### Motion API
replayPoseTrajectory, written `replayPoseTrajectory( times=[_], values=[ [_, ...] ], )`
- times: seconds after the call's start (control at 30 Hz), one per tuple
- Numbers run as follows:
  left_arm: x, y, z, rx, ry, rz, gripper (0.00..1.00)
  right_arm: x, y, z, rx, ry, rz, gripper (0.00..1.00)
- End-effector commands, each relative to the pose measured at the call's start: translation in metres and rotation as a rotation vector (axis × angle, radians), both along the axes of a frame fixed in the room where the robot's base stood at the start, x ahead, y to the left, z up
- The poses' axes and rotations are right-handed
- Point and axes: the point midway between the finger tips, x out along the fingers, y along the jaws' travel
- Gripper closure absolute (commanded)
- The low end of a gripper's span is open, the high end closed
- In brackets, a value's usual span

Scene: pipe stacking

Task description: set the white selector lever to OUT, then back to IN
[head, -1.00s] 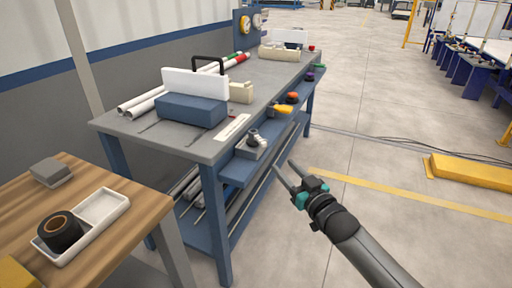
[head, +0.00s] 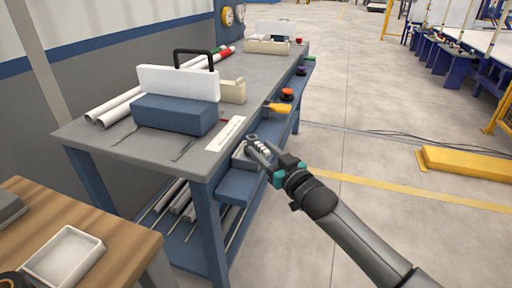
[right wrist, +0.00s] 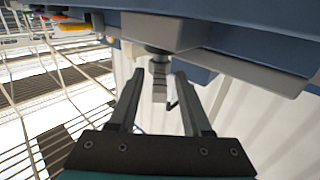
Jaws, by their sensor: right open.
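The white selector lever (head: 263,148) shows small and partly hidden at the bench's front edge in the head view. In the right wrist view the pale lever (right wrist: 160,84) extends from a dark round pivot below a grey box (right wrist: 165,30). My right gripper (head: 259,148) is at the lever, with its jaws open. In the right wrist view its two fingers (right wrist: 173,85) stand on either side of the lever, with a gap visible at each side. The IN and OUT marks cannot be read. My left gripper is not in view.
The blue workbench (head: 92,184) carries a blue block with a white panel (head: 180,83) and white pipes (head: 118,106). A yellow handle (head: 277,108) and coloured knobs line its front edge. A wooden table (head: 90,226) is at lower left.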

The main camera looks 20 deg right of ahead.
Motion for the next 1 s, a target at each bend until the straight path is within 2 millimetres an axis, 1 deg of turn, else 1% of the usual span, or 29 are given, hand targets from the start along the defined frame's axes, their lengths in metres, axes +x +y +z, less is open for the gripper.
replayPoseTrajectory(
  times=[0.37,0.8,1.0],
  values=[
    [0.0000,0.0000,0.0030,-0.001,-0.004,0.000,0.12,0.0003,0.0000,0.0004,0.000,0.000,-0.001,0.51],
    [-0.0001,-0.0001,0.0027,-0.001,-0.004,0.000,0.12,0.0002,0.0000,0.0001,0.000,0.000,-0.001,1.00],
    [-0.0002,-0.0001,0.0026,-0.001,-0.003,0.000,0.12,0.0002,0.0002,0.0000,0.000,0.000,0.000,1.00]
  ],
)
